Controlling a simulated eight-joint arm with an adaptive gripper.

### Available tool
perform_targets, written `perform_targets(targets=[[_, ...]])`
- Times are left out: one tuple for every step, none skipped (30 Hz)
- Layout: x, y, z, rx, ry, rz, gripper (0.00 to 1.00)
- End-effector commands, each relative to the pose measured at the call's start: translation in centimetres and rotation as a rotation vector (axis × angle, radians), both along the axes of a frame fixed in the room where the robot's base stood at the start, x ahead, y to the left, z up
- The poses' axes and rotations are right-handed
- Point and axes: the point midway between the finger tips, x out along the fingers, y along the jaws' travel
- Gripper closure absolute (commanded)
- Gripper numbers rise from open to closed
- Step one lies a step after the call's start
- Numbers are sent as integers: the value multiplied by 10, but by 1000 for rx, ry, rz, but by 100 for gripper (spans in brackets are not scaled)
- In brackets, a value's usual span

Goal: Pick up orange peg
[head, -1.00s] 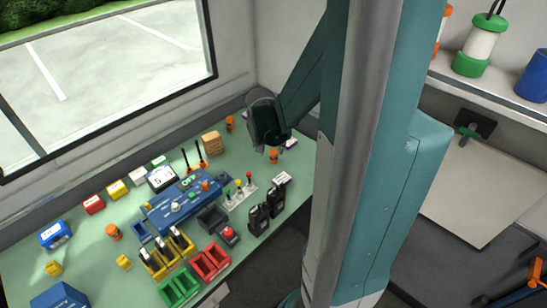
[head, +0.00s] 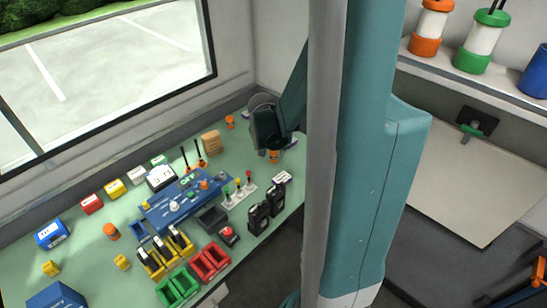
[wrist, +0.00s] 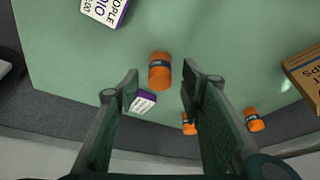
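An orange peg (wrist: 160,72), a short cylinder with a dark band, stands on the green table between and just beyond my gripper's fingertips in the wrist view. My gripper (wrist: 160,86) is open and empty, with one finger on each side of the peg's line and apart from it. In the head view my gripper hangs low over the table's far right part. The peg (head: 274,157) shows just under it, partly hidden. Similar orange cylinders stand at the back (head: 230,122) and at the left (head: 111,231).
A purple-edged label block (wrist: 144,101) lies near the left finger in the wrist view. A brown box (head: 210,142) stands at the back. Black radios (head: 267,210), a blue panel (head: 185,204) and coloured bins (head: 210,262) fill the middle and front.

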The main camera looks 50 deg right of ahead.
Motion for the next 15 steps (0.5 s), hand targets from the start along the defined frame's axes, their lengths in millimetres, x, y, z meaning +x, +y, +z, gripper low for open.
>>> perform_targets(targets=[[1,-2,-8,0,0,-1,61],[1,-3,-11,0,0,-1,61],[2,-5,-14,0,0,0,61],[3,-5,-16,0,0,0,61],[3,-6,-18,0,0,0,61],[4,-8,-21,0,0,0,61],[4,-8,-23,0,0,0,61],[5,-9,-24,0,0,0,61],[5,-9,-26,0,0,0,61],[5,-10,-27,0,0,0,61],[5,-10,-28,0,0,0,61],[5,-10,-28,0,0,0,61],[5,-10,-29,0,0,0,61],[5,-10,-29,0,0,0,61],[5,-10,-29,0,0,0,61]])
